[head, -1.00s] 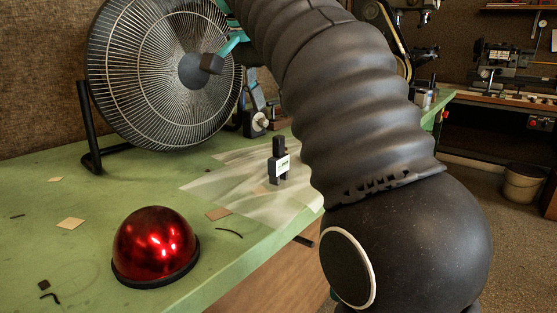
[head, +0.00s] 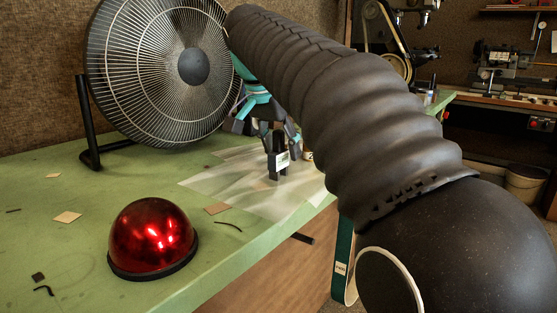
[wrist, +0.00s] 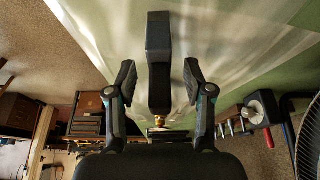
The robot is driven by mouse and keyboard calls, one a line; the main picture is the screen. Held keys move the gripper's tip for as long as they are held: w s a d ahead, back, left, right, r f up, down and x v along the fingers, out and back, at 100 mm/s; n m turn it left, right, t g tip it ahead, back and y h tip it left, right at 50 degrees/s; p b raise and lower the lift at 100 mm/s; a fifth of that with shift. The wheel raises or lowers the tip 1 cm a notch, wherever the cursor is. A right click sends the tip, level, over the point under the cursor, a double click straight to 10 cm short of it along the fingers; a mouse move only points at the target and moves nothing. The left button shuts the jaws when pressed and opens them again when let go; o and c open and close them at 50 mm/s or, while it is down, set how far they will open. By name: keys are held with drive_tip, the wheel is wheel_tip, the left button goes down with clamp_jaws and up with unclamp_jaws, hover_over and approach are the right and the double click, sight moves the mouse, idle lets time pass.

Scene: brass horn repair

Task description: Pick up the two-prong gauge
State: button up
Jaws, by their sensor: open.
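The two-prong gauge (head: 279,160) is a dark upright block with a white label, standing on a translucent sheet (head: 225,180) on the green bench. In the head view my gripper (head: 266,128) is just behind and above it, with its fingers partly hidden by the gauge and my arm. In the wrist view a dark upright bar, which looks like the gauge (wrist: 158,60), lies between the two open fingers of my gripper (wrist: 159,72). A gap shows on each side, so neither finger appears to touch it. A small brass-coloured part shows at its lower end there.
A large black fan (head: 165,70) stands at the back left of the bench (head: 60,225). A red dome (head: 152,238) sits at the front. Small scraps and dark bits lie around. The bench's front edge runs close to the sheet.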

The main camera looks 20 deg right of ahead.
drive_tip(key=shift+w+d+f, duration=0.1)
drive_tip(key=shift+f, duration=0.15)
clamp_jaws()
drive_tip(key=shift+r, duration=0.15)
